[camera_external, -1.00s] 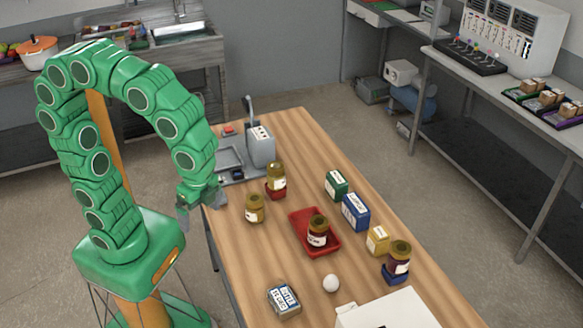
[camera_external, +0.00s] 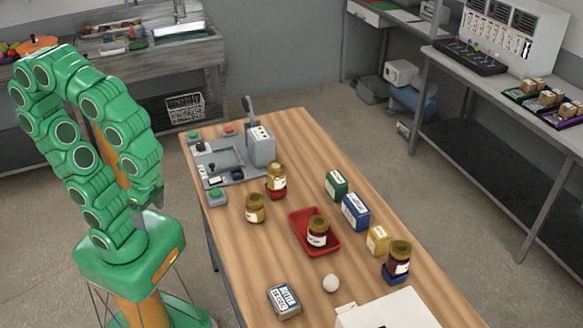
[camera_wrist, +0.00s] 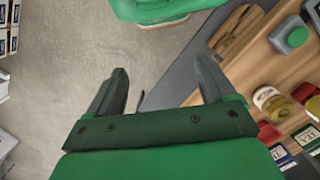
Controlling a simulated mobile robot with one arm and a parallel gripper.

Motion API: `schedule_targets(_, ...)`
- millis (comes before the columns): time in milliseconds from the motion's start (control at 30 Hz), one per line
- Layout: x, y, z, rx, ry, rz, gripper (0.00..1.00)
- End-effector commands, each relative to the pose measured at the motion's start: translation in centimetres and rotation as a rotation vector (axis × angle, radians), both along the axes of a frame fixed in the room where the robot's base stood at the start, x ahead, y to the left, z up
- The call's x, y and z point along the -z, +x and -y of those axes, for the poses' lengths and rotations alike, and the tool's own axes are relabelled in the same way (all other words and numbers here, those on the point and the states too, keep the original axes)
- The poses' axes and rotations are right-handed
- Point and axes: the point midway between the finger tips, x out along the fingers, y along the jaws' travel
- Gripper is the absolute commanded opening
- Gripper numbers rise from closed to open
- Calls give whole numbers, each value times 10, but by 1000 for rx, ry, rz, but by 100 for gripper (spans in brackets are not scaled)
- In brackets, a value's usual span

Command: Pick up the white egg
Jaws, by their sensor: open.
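The white egg (camera_external: 331,283) lies on the near part of the wooden table (camera_external: 240,250), between a tin with a blue-and-white label (camera_external: 284,300) and a white box (camera_external: 385,312). My gripper shows in the wrist view (camera_wrist: 160,88) with its two dark fingers spread apart and nothing between them. In the external view my arm is folded back over its base, left of the table, and the gripper is mostly hidden there. The gripper is well away from the egg. The egg does not show in the wrist view.
A red tray (camera_external: 301,222) holds a jar (camera_external: 318,232). Other jars (camera_external: 255,208) and small boxes (camera_external: 355,211) stand around it. A grey machine (camera_external: 261,146) is at the table's far end. The left middle of the table is clear.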

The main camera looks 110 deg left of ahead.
Motion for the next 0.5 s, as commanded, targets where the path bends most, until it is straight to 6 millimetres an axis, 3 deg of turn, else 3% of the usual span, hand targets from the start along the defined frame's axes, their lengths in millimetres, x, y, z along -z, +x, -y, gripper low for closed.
schedule_targets(333, 0, 1, -1, 2, 2, -2, 75)
schedule_targets(500, -2, 14, -10, 33, 28, -16, 75)
